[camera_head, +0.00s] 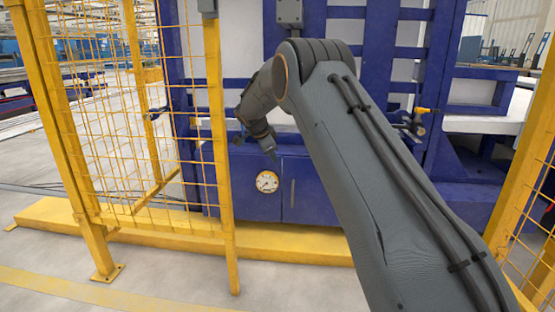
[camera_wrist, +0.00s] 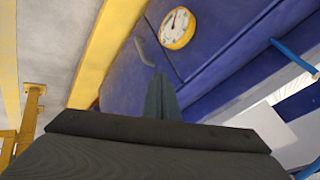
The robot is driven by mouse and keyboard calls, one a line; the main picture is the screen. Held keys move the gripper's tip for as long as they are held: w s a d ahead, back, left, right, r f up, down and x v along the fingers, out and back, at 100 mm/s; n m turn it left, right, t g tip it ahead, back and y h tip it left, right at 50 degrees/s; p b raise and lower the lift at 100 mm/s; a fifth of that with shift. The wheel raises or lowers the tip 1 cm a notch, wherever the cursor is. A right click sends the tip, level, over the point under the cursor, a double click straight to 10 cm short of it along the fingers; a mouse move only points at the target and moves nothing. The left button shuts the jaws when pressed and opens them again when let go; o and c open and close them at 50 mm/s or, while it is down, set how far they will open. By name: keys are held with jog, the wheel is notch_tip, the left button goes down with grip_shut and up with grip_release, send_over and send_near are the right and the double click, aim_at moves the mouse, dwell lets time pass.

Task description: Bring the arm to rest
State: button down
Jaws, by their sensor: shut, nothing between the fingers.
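My arm reaches up from the lower right of the head view and bends down at its far end. My gripper (camera_head: 272,155) hangs at that end, pointing downward in front of the blue machine (camera_head: 310,190). In the wrist view my gripper (camera_wrist: 162,82) shows as two dark fingers pressed together, with nothing between them. The fingers are apart from the machine front as far as I can tell. No pipe shows in either view.
A round yellow-rimmed gauge (camera_head: 267,182) sits on the machine's front. A yellow mesh fence (camera_head: 135,120) stands to the left, and a yellow post (camera_head: 525,150) to the right. A yellow floor beam (camera_head: 285,243) runs along the machine's base.

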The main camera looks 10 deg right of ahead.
jog(key=s+d+f+n+g+y, duration=0.15)
jog(key=s+n, duration=0.65)
jog(key=s, duration=1.7)
jog(key=s+f+n+g+y, duration=0.25)
jog(key=s+n, duration=0.55)
jog(key=s, duration=1.7)
jog(key=s+a+r+n+g+y+p, duration=0.1)
jog(key=s+a+r+n, duration=0.35)
jog(key=s+a, duration=0.45)
jog(key=s+a+r+n+g+y+p, duration=0.1)
jog(key=s+a+r+n, duration=0.35)
jog(key=a, duration=0.75)
jog(key=s+d+r+m+p, duration=0.1)
jog(key=d+r+m+p, duration=0.3)
jog(key=d+r+p, duration=0.6)
jog(key=s+d+r+m+h+p, duration=0.1)
jog(key=d+r+m+p, duration=0.3)
jog(key=d+r+p, duration=0.7)
notch_tip(320, 180, up, 8)
jog(key=p, duration=1.5)
jog(key=shift+s+f+m+p, duration=0.15)
jog(key=shift+s+m+p, duration=0.15)
jog(key=shift+a, duration=0.1)
